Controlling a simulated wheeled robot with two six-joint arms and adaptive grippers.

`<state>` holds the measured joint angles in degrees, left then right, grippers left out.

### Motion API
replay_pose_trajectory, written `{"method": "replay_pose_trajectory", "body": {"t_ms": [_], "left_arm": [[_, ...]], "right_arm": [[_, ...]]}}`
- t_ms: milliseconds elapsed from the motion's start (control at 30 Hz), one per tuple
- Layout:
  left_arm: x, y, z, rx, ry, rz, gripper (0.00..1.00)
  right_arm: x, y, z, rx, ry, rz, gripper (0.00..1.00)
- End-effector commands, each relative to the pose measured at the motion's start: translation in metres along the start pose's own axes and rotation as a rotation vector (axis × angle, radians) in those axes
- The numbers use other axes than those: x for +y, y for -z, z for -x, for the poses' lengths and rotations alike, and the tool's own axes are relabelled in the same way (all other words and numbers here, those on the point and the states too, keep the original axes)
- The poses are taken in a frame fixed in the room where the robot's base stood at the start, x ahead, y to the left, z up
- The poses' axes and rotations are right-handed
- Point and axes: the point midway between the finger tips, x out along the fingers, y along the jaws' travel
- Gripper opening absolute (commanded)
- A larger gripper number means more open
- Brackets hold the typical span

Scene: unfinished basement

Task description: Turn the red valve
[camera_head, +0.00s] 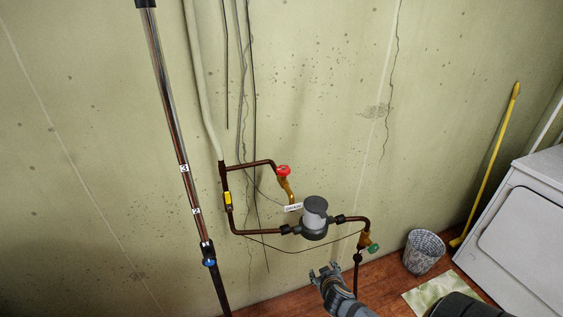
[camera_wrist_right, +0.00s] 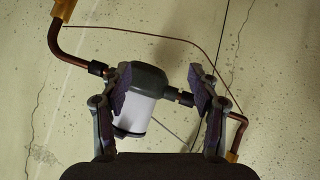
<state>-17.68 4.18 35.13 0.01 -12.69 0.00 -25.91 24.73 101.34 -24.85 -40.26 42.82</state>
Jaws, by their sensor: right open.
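The red valve (camera_head: 283,171) is a small red handle on a brass fitting, at the upper pipe branch near the middle of the head view. It does not show in the right wrist view. My right gripper (camera_head: 325,270) is below and to the right of the valve, below the grey water meter (camera_head: 314,213), and apart from the valve. In the right wrist view my right gripper (camera_wrist_right: 160,88) is open, with the meter (camera_wrist_right: 138,105) seen beyond and partly between its fingers. My left gripper is not in view.
Dark pipes (camera_head: 260,232) run along the green wall. A green valve (camera_head: 374,248) sits at the lower right pipe end. A tall pipe (camera_head: 172,115) stands left. A wire basket (camera_head: 423,251), a yellow pole (camera_head: 491,160) and a white appliance (camera_head: 525,235) stand at right.

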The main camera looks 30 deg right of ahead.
Motion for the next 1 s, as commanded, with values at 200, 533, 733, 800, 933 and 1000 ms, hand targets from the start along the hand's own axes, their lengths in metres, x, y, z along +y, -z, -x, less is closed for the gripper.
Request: {"method": "replay_pose_trajectory", "body": {"t_ms": [200, 533, 733, 800, 933, 1000], "left_arm": [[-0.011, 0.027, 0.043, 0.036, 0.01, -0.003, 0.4], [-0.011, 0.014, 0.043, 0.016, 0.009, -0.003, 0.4], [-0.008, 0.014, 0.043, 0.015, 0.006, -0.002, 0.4], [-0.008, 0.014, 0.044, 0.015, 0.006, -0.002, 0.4], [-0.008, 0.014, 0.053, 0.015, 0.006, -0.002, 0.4], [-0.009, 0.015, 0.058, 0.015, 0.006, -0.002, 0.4]], "right_arm": [[0.025, 0.209, 0.143, 0.389, -0.012, -0.192, 0.61], [0.014, 0.293, 0.19, 0.714, 0.177, -0.266, 0.61], [0.013, 0.299, 0.186, 0.72, 0.184, -0.272, 0.61], [0.013, 0.305, 0.179, 0.721, 0.182, -0.275, 0.61], [0.012, 0.326, 0.161, 0.72, 0.182, -0.279, 0.61], [0.01, 0.337, 0.15, 0.72, 0.185, -0.279, 0.61]]}}
